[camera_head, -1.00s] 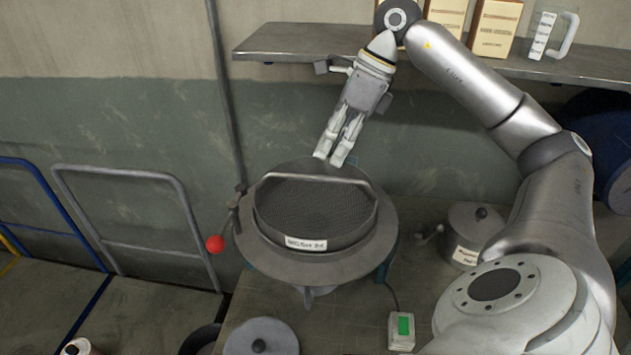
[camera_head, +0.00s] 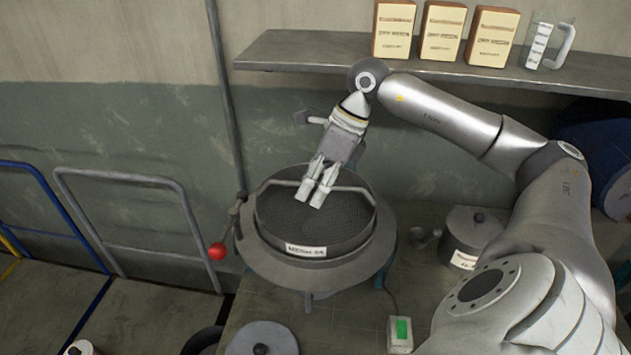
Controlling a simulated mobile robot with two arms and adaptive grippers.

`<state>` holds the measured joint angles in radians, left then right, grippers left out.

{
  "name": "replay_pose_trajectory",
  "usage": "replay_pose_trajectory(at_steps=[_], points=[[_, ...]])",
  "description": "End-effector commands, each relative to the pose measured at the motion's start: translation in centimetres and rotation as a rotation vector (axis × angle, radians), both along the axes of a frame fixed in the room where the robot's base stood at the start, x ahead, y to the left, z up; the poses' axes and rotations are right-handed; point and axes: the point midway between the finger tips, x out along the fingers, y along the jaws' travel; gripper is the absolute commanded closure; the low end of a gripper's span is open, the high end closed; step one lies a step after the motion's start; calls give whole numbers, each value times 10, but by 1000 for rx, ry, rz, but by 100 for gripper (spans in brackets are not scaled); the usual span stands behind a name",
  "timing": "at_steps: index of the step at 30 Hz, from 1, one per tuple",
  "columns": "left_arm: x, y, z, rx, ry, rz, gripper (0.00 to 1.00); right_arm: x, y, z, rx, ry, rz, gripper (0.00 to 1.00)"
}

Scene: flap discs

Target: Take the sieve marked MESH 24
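The sieve (camera_head: 350,222) is a round, dark mesh pan with a bar handle (camera_head: 353,190) across its far side. It sits in a round grey ring stand (camera_head: 262,257). The white label (camera_head: 306,250) on its front is blurred; it seems to read MESH with a number I cannot read surely. My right gripper (camera_head: 313,197) points down over the far part of the sieve, its fingers in front of the handle in the picture. A narrow gap shows between the fingers, with nothing seen in it. Whether they touch the handle I cannot tell. My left gripper is out of view.
A shelf (camera_head: 290,52) behind holds several boxes (camera_head: 442,32) and a clear jug (camera_head: 543,45). A lidded pot (camera_head: 472,232) and a small box with a green screen (camera_head: 400,335) stand right of the stand. A red ball knob (camera_head: 217,251) sticks out left.

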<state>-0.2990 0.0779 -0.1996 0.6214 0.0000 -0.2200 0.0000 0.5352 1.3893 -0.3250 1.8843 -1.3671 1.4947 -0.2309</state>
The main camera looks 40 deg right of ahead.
Motion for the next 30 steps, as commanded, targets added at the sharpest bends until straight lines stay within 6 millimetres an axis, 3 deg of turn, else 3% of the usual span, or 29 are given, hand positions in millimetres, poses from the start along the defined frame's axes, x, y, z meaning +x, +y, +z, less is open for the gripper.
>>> replay_pose_trajectory(at_steps=[1, 8, 23, 30], points=[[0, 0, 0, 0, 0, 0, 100, 0, 0, 0, 0, 0, 0, 72], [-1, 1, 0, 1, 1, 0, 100, 0, 0, 0, 0, 0, 0, 100], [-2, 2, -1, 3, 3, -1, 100, 1, 0, 3, 0, -4, 0, 100], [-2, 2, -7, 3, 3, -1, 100, 1, 0, 16, 2, -6, 0, 100]])
